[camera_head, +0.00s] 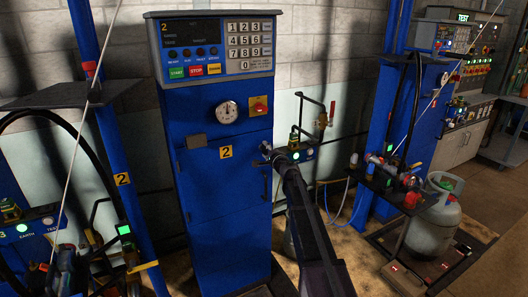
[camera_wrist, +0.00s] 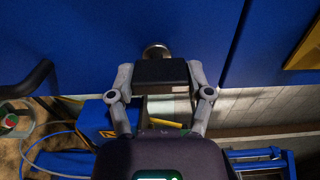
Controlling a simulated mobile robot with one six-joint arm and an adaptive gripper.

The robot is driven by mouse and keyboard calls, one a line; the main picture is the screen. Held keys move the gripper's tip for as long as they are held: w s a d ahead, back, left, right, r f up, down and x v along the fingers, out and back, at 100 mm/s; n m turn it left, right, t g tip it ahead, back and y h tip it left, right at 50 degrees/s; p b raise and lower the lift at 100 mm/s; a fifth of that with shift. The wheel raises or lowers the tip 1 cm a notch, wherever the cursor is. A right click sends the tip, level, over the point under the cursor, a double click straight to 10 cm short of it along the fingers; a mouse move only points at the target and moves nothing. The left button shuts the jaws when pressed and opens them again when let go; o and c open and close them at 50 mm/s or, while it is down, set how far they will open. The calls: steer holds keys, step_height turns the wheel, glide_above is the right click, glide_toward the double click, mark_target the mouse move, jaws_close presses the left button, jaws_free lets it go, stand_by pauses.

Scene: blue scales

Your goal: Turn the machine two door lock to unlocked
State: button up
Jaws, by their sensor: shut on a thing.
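Machine two is a tall blue cabinet (camera_head: 212,180) with a yellow "2" label (camera_head: 226,152) on its door. My gripper (camera_head: 267,151) is at the right edge of the door, and my dark arm reaches up to it from below. In the wrist view, my gripper's (camera_wrist: 162,74) two grey fingers close on a black block, with a round metallic piece of the door lock (camera_wrist: 155,50) behind it against the blue door. The lock is mostly hidden in the head view. I cannot read whether it is locked or unlocked.
A dial gauge (camera_head: 228,112) and a red switch (camera_head: 259,106) sit above. A grey gas cylinder (camera_head: 432,220) stands at the right.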

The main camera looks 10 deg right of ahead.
steer(key=shift+a, duration=0.1)
steer(key=o, duration=1.1)
steer(key=shift+o, duration=0.2)
steer(key=shift+s, duration=0.1)
steer(key=v, duration=1.2)
